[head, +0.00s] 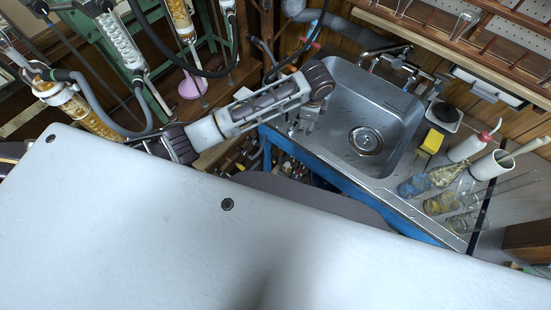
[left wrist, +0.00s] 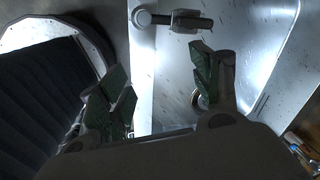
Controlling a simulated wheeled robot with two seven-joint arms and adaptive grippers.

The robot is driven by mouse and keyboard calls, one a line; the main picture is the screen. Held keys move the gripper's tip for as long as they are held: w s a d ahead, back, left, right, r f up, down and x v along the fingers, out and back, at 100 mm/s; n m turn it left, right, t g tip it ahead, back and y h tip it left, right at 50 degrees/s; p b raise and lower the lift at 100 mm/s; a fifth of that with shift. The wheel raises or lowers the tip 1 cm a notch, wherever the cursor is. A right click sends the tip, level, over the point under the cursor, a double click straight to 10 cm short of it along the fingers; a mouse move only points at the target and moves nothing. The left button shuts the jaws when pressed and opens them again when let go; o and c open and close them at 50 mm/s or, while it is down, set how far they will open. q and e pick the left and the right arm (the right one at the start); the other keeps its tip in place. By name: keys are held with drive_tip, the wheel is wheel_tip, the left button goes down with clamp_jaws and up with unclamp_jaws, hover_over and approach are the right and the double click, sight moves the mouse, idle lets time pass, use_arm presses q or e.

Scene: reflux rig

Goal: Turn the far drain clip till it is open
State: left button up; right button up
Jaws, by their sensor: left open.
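My left gripper (head: 304,118) is at the left edge of the sink, pointing down. In the left wrist view its two fingers (left wrist: 158,88) stand wide apart with nothing between them. A clip-like fitting (left wrist: 182,20) with a pale round end and a dark bar lies sideways on the pale metal beyond the fingertips, apart from them. A second small round metal part (left wrist: 201,101) shows partly behind the right finger. I cannot tell which one is the far drain clip. In the head view no clip shows clearly beside the gripper. My right gripper is not in view.
The steel sink (head: 345,150) has a drain (head: 366,140) and a tap (head: 385,52) behind. A yellow sponge (head: 432,141), a wash bottle (head: 470,146) and glassware (head: 445,201) stand at its right. Glass columns and hoses (head: 92,105) crowd the left.

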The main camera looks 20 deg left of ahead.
use_arm(q)
drive_tip(key=shift+s+d+f+n+h, duration=0.15)
drive_tip(key=shift+s+f+n+h, duration=0.15)
drive_tip(key=shift+s+f+n, duration=0.3)
drive_tip(key=shift+s+d+f+n+h, duration=0.15)
drive_tip(key=shift+s+f+n+h, duration=0.2)
drive_tip(key=shift+s+f, duration=0.3)
drive_tip(key=shift+s+a+f+n+h, duration=0.15)
drive_tip(key=shift+s+a+f+n, duration=0.15)
drive_tip(key=shift+s+f+n, duration=0.35)
drive_tip(key=shift+s+a+f+n+h, duration=0.15)
drive_tip(key=shift+s+a+f+n, duration=0.3)
drive_tip(key=shift+f+n, duration=0.35)
drive_tip(key=shift+s+a+f+n+h, duration=0.15)
drive_tip(key=shift+s+a+f+n, duration=0.05)
drive_tip(key=shift+s+f+n, duration=0.5)
drive_tip(key=s+a+f+n, duration=0.3)
drive_tip(key=a+f, duration=0.4)
drive_tip(key=f, duration=0.5)
drive_tip(key=shift+a+n+t+y, duration=0.3)
drive_tip(key=shift+n+t, duration=0.1)
drive_tip(key=shift+n, duration=0.3)
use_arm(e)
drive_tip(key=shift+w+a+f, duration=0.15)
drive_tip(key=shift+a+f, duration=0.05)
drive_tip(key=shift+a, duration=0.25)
